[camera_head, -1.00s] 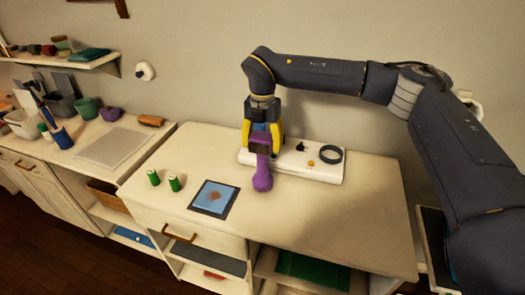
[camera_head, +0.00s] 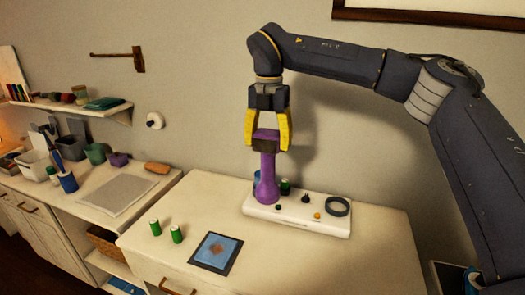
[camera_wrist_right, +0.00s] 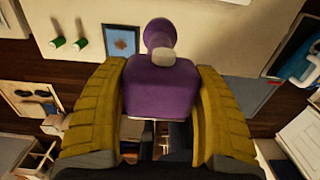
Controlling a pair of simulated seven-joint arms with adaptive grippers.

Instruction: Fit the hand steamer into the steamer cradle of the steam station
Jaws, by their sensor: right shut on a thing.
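The purple hand steamer (camera_head: 266,172) is held by my right gripper (camera_head: 267,136), whose yellow fingers are closed on its upper part. It hangs roughly upright, its rounded lower end in front of the left part of the white steam station (camera_head: 320,222). Whether that end touches the station I cannot tell. In the right wrist view the steamer's purple body (camera_wrist_right: 160,88) sits between the fingers, with a pale button on it. The station bears a dark ring (camera_head: 337,206) at right and small knobs. I cannot tell which part is the cradle. My left gripper is out of view.
Blue and dark green items (camera_head: 285,186) show partly behind the steamer. The table's front right is clear. A counter with cups (camera_head: 97,153) stands at left.

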